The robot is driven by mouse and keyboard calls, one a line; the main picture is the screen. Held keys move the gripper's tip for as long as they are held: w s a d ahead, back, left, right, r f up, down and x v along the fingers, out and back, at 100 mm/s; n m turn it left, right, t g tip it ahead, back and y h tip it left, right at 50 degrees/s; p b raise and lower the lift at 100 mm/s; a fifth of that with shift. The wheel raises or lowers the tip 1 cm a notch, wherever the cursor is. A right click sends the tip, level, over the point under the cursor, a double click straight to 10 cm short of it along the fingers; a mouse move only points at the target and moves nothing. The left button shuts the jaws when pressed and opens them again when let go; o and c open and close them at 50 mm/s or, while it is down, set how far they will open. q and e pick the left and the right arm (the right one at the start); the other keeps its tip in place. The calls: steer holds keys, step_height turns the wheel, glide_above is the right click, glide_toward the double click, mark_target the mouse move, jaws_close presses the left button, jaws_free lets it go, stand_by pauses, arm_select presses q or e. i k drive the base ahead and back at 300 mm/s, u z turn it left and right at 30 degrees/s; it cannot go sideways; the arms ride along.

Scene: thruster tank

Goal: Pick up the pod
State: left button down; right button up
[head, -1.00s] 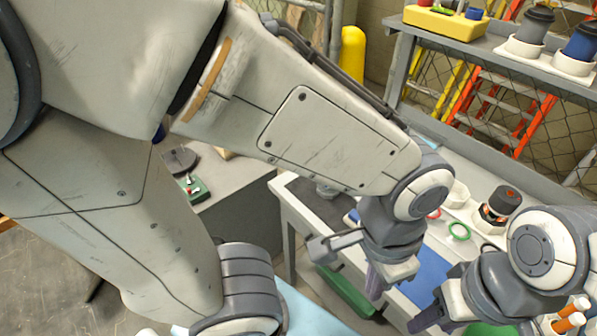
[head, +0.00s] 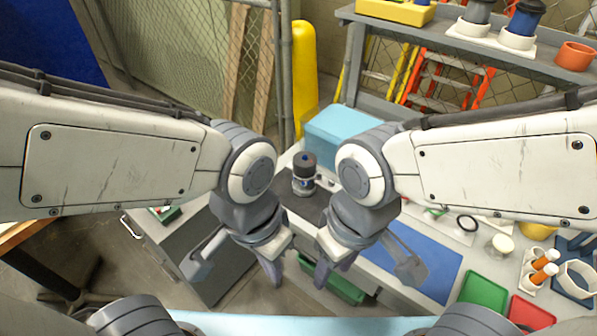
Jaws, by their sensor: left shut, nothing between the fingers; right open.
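A short cylinder with a dark top and grey lower body (head: 304,174), likely the pod, stands upright on the dark surface at the back of the bench, between my two wrists. My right gripper (head: 330,270) is just to the right of the left one, pointing down, open and empty. Neither touches the cylinder.
A light blue box (head: 340,136) stands behind the cylinder. A blue mat (head: 420,262), a green tray (head: 484,292) and a red tray (head: 530,313) lie to the right. A shelf holds a grey cylinder (head: 476,12) and a blue one (head: 524,18) in white holders.

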mark_target(302, 188)
steer(key=z, duration=3.4)
steer(key=k, duration=1.75)
steer(key=u, duration=2.2)
steer(key=i, duration=1.05)
